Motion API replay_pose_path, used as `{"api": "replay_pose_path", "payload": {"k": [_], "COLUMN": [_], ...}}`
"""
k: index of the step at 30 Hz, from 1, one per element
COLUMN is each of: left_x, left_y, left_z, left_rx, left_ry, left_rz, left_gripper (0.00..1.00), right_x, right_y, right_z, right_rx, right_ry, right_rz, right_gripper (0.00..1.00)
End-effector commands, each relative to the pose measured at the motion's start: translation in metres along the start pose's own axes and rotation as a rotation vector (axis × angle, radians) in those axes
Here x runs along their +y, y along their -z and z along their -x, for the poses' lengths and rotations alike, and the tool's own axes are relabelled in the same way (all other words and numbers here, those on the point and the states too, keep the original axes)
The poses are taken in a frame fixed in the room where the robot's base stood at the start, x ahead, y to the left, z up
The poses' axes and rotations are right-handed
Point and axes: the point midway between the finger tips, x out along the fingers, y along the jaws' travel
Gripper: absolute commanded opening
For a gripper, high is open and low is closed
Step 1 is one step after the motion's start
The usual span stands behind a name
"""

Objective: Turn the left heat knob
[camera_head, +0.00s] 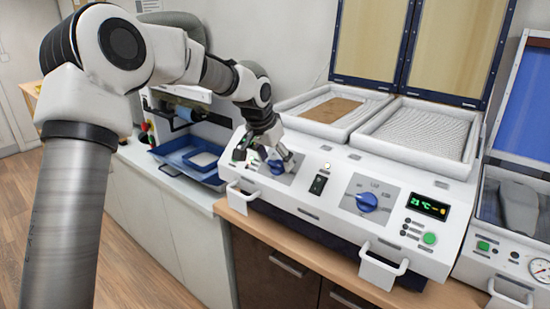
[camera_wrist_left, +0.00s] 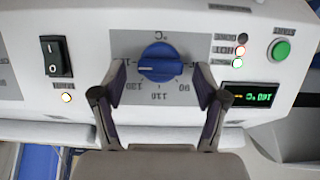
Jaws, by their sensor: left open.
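The left heat knob (camera_head: 276,167) is a blue dial on the white heater's front panel, partly hidden by my left gripper in the head view. In the left wrist view, the knob (camera_wrist_left: 160,63) sits on a grey dial plate with temperature marks, its pointer bar roughly level across the picture. My left gripper (camera_head: 265,158) is open at the knob. In the left wrist view its two fingers (camera_wrist_left: 160,78) stand on either side of the knob, with gaps between them and it. My right gripper is not in view.
A second blue knob (camera_head: 366,201) and a black rocker switch (camera_head: 318,184) are on the same panel. The rocker switch (camera_wrist_left: 56,57) and green button (camera_wrist_left: 282,48) flank the knob in the wrist view. White handles (camera_head: 380,268) protrude in front. A blue tray (camera_head: 190,155) lies left.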

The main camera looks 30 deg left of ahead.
Motion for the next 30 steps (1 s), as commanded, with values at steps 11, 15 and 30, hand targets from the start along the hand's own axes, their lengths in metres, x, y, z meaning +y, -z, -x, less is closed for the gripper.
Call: {"api": "replay_pose_path", "payload": {"k": [11, 15, 30], "left_x": [0.000, 0.000, -0.003], "left_y": [0.000, 0.000, 0.001], "left_z": [0.000, 0.000, 0.003], "left_rx": [0.000, 0.001, 0.000], "left_ry": [0.000, -0.003, -0.090], "left_rz": [0.001, 0.009, 0.254], "left_gripper": [0.13, 0.13, 0.13], "right_x": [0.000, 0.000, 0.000], "right_y": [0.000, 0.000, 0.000], "right_z": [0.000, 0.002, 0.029], "right_rx": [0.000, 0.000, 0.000], "right_ry": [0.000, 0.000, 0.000], "right_rz": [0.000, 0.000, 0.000], "right_gripper": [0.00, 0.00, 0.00]}}
